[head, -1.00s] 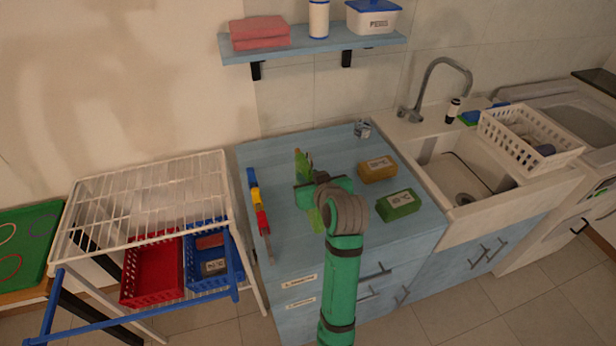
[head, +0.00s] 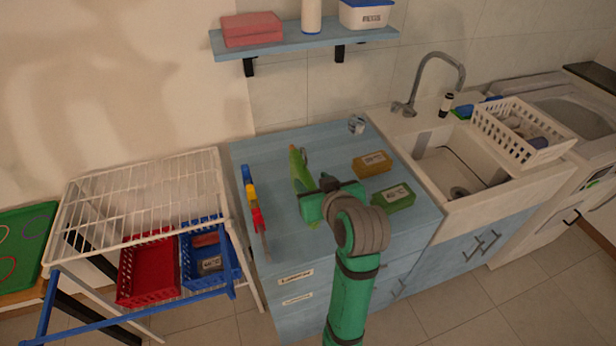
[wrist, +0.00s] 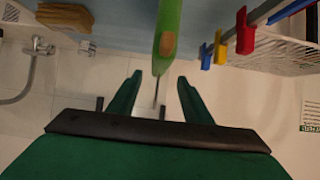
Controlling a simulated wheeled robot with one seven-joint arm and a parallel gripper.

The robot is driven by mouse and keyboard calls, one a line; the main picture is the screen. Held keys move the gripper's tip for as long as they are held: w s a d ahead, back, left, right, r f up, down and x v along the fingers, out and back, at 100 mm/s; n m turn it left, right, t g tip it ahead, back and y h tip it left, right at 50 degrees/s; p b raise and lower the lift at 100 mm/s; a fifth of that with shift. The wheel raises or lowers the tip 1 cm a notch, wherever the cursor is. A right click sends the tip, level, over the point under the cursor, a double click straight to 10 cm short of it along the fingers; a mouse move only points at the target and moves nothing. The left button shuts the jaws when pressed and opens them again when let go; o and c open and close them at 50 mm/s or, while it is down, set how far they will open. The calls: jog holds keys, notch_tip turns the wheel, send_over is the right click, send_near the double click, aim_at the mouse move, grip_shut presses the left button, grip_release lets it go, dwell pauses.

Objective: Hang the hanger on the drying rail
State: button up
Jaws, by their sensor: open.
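A long green piece with a tan end, which looks like the hanger, stands out over the blue counter (head: 275,150). In the wrist view this hanger (wrist: 169,30) reaches down between my fingers, with a thin grey line running on from its end. In the head view the hanger (head: 298,170) is partly hidden by my arm. My gripper (wrist: 158,88) is open, with a finger on either side and gaps to both. A blue rail (head: 140,318) crosses the front of the white wire drying rack (head: 150,195), left of the counter.
Blue, yellow and red pegs (head: 252,193) sit in a row along the counter's left edge. A yellow block (head: 372,164) and a green block (head: 393,198) lie to the right. Red (head: 148,270) and blue (head: 210,255) baskets sit under the rack. A shelf (head: 300,42) hangs above.

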jog(key=v, duration=0.3)
jog(key=shift+w+d, duration=0.1)
jog(key=shift+s+a, duration=0.2)
jog(key=shift+d, duration=0.2)
